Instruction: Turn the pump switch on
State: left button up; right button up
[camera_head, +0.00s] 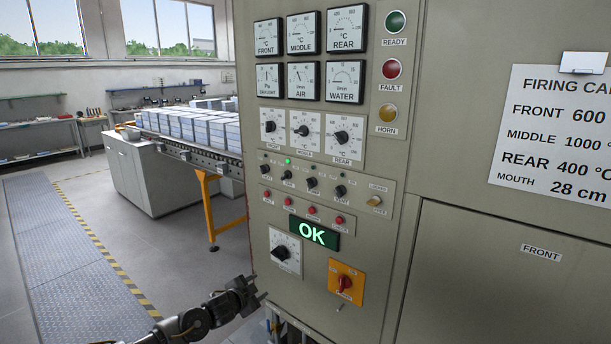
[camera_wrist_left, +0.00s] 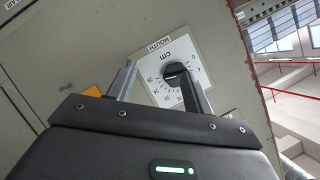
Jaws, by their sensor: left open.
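A row of small black rotary switches sits on the grey control panel (camera_head: 383,240) in the head view. Their labels are tiny; the third switch (camera_head: 312,183) seems to read PUMP. A green lamp (camera_head: 287,161) is lit above the second switch, and the lamps above the others look dark. My left gripper (camera_head: 258,288) is low at the panel's left edge, below the switches and clear of them. In the left wrist view its fingers (camera_wrist_left: 155,68) are apart with nothing held. The MOUTH dial (camera_wrist_left: 175,72) shows behind them, near the right finger. My right gripper is not in view.
Below the switches are red buttons, a green OK display (camera_head: 313,233), a black dial (camera_head: 284,251) and an orange-backed red switch (camera_head: 346,283). Gauges and temperature knobs are above. A conveyor with white blocks (camera_head: 190,125) stands behind left. The floor at left is clear.

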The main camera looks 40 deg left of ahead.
pick_arm(q)
jog(key=w+d+r+m+t+h+p, duration=0.1)
jog(key=w+d+r+t, duration=0.1)
jog(key=r, duration=0.8)
jog(key=w+d+r+m+t+p, duration=0.1)
jog(key=w+r+m, duration=0.1)
jog(key=r, duration=0.8)
jog(key=m+t+h+p, duration=0.2)
send_near(308, 184)
jog(key=shift+h, duration=0.3)
jog(key=w+p, duration=0.1)
jog(key=w, duration=0.1)
jog(key=w+p, duration=0.1)
jog(key=w, duration=0.2)
jog(key=w+p, duration=0.1)
jog(key=w, duration=0.2)
jog(key=shift+w+a+r, duration=0.1)
jog(key=shift+w+a, duration=0.05)
jog(key=shift+a, duration=0.2)
jog(key=shift+w, duration=0.35)
jog(key=c, duration=1)
